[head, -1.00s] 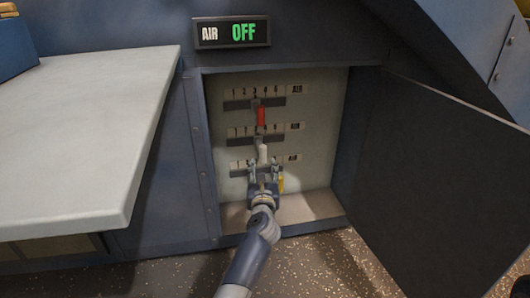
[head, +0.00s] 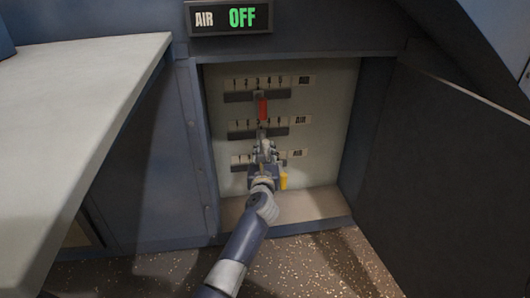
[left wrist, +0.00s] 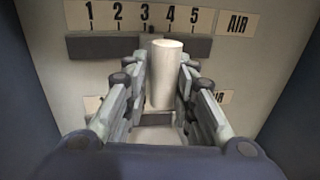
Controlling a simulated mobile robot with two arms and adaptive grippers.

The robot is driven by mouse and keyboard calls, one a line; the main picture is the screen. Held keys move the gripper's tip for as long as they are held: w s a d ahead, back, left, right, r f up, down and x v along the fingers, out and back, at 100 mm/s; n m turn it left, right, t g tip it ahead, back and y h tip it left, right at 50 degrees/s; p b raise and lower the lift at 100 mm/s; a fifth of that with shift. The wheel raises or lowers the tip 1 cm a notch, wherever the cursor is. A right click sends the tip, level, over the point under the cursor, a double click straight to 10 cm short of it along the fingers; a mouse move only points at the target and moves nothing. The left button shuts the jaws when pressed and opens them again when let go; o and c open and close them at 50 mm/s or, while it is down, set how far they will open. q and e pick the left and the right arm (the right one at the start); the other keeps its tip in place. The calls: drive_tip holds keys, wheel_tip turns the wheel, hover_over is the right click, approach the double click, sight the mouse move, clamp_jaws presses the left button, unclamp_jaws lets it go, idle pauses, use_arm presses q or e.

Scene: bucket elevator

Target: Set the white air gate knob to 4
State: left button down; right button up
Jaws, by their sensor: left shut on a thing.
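The white air gate knob (left wrist: 165,72) is on the middle of three numbered rows inside the open cabinet. In the left wrist view it stands below the 3 of the 1-to-5 scale (left wrist: 145,18), its upper end leaning toward the 4. A small dark pin shows in the slot (left wrist: 95,47) near the 3. My left gripper (head: 266,148) is shut on the white knob, with one finger at each side of it. In the head view the gripper mostly hides the knob. My right gripper is not in view.
A red knob (head: 263,109) hangs on the row above and a yellow knob (head: 283,181) on the row below, close to my gripper. A display (head: 229,18) reads AIR OFF. The cabinet door (head: 445,170) stands open at right; a pale counter (head: 75,130) is at left.

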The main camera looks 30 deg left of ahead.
use_arm(q)
drive_tip(key=shift+w+d, duration=0.9)
drive_tip(key=shift+d, duration=0.3)
drive_tip(key=c, duration=1.4)
unclamp_jaws()
drive_tip(key=v, duration=1.2)
drive_tip(key=shift+s+f, duration=0.1)
